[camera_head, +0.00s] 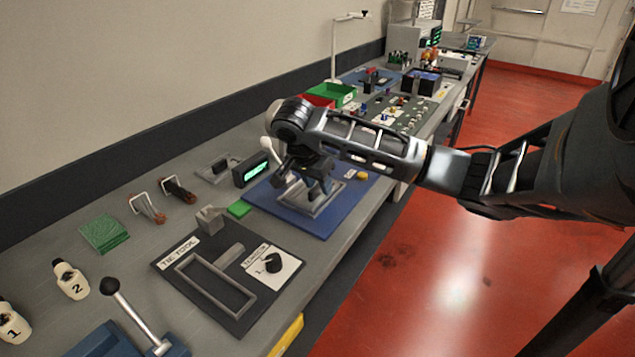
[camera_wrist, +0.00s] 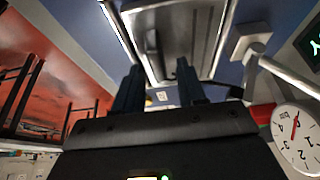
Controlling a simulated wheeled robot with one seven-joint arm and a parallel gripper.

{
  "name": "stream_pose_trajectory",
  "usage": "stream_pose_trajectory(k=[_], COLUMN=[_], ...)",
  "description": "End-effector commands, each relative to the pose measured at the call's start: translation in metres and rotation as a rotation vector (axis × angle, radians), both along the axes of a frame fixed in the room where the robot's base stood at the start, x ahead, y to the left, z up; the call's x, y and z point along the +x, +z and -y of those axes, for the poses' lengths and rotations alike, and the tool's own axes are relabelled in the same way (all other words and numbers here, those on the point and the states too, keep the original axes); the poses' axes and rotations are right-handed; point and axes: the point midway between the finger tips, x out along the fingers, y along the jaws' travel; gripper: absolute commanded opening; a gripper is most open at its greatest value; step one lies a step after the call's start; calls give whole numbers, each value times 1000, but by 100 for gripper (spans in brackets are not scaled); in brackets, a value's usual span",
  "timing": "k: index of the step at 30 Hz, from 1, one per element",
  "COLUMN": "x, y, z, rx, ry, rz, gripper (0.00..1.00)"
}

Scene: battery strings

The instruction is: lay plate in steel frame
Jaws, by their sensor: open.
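My gripper (camera_head: 316,190) is open above the blue mat (camera_head: 263,195), over the steel frame (camera_head: 331,203). In the wrist view its two dark fingers (camera_wrist: 158,78) stand apart with nothing gripped between them. Bright rails of the steel frame (camera_wrist: 224,38) run beyond the fingertips, and a grey plate-like piece (camera_wrist: 168,30) shows between the rails. I cannot tell whether that piece lies fully flat inside the frame. In the head view my gripper and wrist hide much of the frame.
A device with a green display (camera_head: 250,172) stands left of the mat. A dark tool board (camera_head: 240,310), a green square block (camera_head: 104,232) and a lever (camera_head: 135,318) are nearer. Red and green bins (camera_head: 335,94) stand beyond. A round dial (camera_wrist: 298,140) shows in the wrist view.

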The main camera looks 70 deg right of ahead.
Motion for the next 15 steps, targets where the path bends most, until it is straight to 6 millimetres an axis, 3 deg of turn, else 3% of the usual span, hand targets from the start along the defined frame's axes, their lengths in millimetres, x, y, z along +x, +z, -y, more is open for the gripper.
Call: stream_pose_trajectory(k=[8, 15], x=[3, 6], y=[24, 82], z=[-10, -27], rx=[0, -7], ry=[2, 3], rz=[3, -2], gripper=[40, 40])
